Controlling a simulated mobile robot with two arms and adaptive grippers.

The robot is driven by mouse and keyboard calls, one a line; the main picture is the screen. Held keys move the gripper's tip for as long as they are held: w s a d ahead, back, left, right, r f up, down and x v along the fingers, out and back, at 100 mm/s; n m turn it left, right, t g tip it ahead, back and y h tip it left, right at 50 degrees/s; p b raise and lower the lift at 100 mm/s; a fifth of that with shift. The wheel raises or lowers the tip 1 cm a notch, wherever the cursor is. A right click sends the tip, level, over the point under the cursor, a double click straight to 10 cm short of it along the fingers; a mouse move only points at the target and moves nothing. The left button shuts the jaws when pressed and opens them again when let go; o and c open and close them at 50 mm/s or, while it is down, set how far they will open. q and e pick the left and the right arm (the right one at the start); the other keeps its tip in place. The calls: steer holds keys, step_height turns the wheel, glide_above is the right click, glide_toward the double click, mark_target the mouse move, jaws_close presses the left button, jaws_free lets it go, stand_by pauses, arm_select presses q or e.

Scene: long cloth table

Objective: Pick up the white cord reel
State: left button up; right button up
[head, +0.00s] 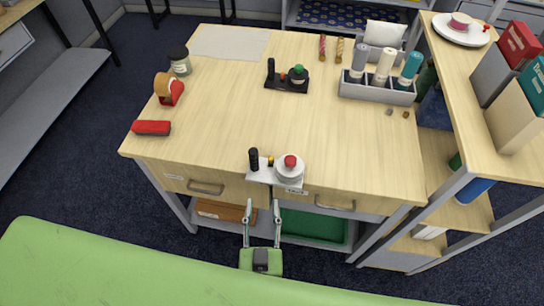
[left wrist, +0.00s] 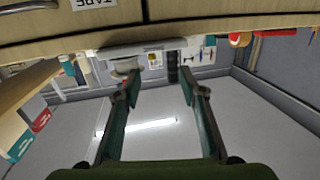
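The white cord reel (head: 287,174) sits at the table's front edge in the head view. It has a white base that juts over the edge, a white drum with a red knob, and an upright black handle. In the left wrist view the reel (left wrist: 142,48) shows beyond my fingertips, its base against the table edge. My left gripper (head: 262,207) is open and empty, just in front of the table and below the reel's overhanging base, apart from it. Its two fingers also show spread in the left wrist view (left wrist: 157,92). My right gripper is out of view.
A black reel with a green knob (head: 287,86) stands farther back on the table (head: 215,125). A grey caddy with bottles (head: 375,91) is at the back right, a red stapler-like item (head: 151,128) at the left. Drawer handles (head: 206,188) stick out below the front edge.

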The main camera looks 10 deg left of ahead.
mark_target(254, 162)
arm_select(q)
steer(key=w+a+r, duration=0.1)
steer(key=w, duration=0.1)
steer(key=w+a+r+y, duration=0.1)
steer(key=w, duration=0.2)
steer(key=w+a+r+n+y+b, duration=0.1)
steer(key=w, duration=0.1)
steer(key=shift+w+a+r, duration=0.2)
steer(key=shift+a+r, duration=0.05)
steer(key=shift+r, duration=0.05)
steer(key=shift+w+a, duration=0.15)
steer(key=shift+w, duration=0.35)
steer(key=shift+w+a+b, duration=0.1)
steer(key=shift+w+b, duration=0.25)
steer(key=shift+b, duration=0.15)
steer(key=b+x, duration=0.1)
steer(key=x, duration=0.3)
steer(key=shift+w, duration=0.2)
steer(key=shift+s, duration=0.1)
steer(key=shift+c, duration=0.7)
jaws_close()
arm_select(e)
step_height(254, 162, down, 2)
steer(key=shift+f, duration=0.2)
